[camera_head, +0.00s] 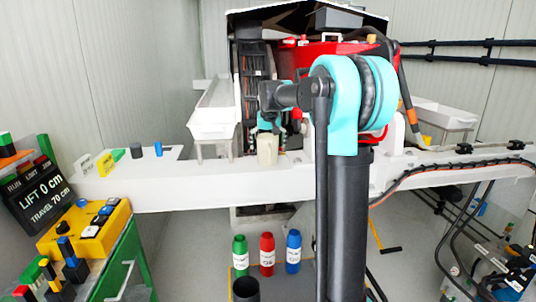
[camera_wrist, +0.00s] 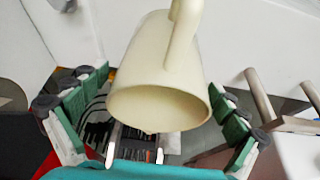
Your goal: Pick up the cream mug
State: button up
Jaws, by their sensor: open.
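The cream mug (camera_head: 267,149) stands on the white beam near the middle of the head view, just below my gripper (camera_head: 269,124). In the wrist view the mug (camera_wrist: 155,62) is large, with its open rim toward the camera and its handle at the top. My gripper (camera_wrist: 157,84) is open, with one green-padded finger to the left of the mug and one to the right. Gaps show between the mug's sides and both fingers. In the head view the arm partly hides the gripper, and the mug's handle cannot be made out.
A white tray (camera_head: 212,112) stands left of the mug, and red machinery (camera_head: 324,58) rises behind. Green (camera_head: 240,256), red (camera_head: 267,254) and blue (camera_head: 293,252) bottles stand lower in front. A yellow control box (camera_head: 85,228) is at left. The white beam (camera_head: 200,188) has bare room left of the mug.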

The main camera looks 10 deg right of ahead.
jog(key=shift+f, duration=0.1)
jog(key=shift+c, duration=0.3)
jog(key=c, duration=1.3)
jog(key=shift+o, duration=0.2)
